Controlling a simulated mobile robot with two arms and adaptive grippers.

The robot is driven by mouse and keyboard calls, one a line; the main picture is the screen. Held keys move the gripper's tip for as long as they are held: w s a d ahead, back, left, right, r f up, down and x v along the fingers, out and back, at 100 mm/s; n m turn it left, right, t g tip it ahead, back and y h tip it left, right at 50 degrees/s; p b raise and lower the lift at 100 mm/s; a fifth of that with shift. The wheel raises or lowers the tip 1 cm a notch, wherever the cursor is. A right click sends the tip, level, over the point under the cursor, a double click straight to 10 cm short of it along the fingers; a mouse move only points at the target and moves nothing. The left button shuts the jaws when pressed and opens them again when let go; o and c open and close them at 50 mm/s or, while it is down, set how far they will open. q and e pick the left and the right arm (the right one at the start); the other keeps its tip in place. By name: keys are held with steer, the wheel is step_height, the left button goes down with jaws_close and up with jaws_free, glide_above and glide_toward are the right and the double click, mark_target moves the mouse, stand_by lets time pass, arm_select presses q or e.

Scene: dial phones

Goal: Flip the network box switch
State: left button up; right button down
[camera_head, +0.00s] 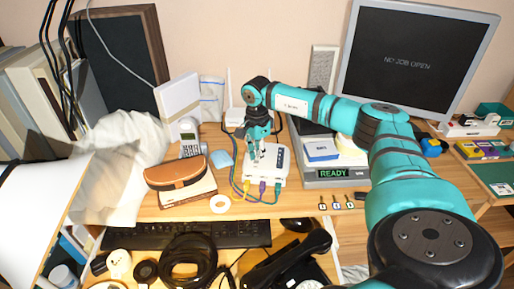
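The network box (274,172) is a small white box on the desk, with several coloured cables plugged into its front edge. My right gripper (256,156) points down at the left part of its top, with the fingertips at or just above the surface. I cannot tell if they touch it. The fingers look close together, but the gap is too small to judge. The switch is not clear to make out and may be hidden by the fingers. My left gripper is not in view.
Left of the box are a brown case (176,172), a cordless phone (189,140) and a blue pad (222,160). A device reading READY (333,174) stands to the right. A keyboard (190,235) and black dial phone (290,262) lie in front. A white router (234,116) is behind.

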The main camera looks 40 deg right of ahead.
steer(key=shift+w+r+p, duration=0.1)
steer(key=shift+r+p, duration=2.6)
steer(key=shift+r, duration=0.75)
steer(key=shift+f, duration=0.1)
